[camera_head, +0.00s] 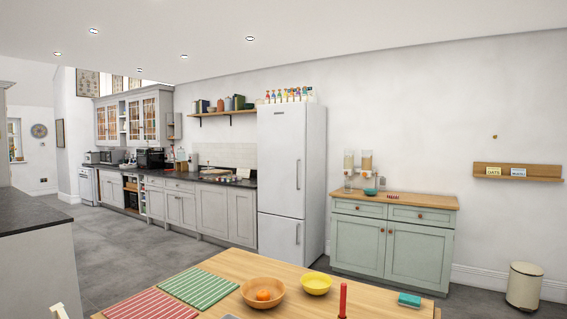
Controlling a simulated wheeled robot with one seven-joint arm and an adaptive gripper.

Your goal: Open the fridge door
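A tall white fridge (281,160) stands against the far wall, right of the grey base cabinets. It has a large upper door with a vertical handle (298,174) near its right edge. A smaller lower door (280,239) has its own short vertical handle (297,234). Both doors look shut. Several coloured bottles (290,95) stand on top of the fridge. My gripper is not clearly seen in the head view; a small pale piece at the bottom left edge cannot be identified.
A wooden table (235,268) with bowls, striped mats and a red candle (343,299) stands in front of the fridge. A green sideboard (392,241) is right of it. A dark-topped counter (35,217) is at left. Grey floor (125,250) is open between counter and table.

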